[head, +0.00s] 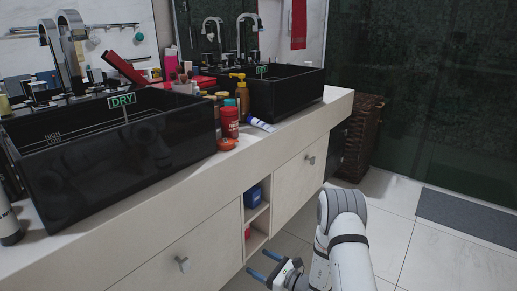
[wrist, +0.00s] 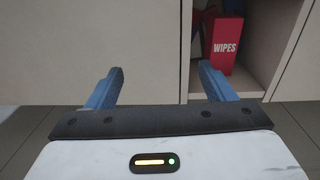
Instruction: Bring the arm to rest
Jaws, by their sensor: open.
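My gripper (head: 264,265) is low in front of the vanity cabinet, below the counter, at the bottom middle of the head view. Its two blue fingers are spread apart with nothing between them. In the wrist view my gripper (wrist: 160,88) faces a pale cabinet front (wrist: 90,45), and the gap between the fingers is empty. My white arm is bent, with its rounded joint to the right of the gripper over the tiled floor.
A red wipes box (wrist: 225,45) stands in the open shelf right of my gripper. The counter (head: 190,183) carries two black sinks, bottles and a red can (head: 229,122). A wicker basket (head: 362,137) stands beyond the counter's end.

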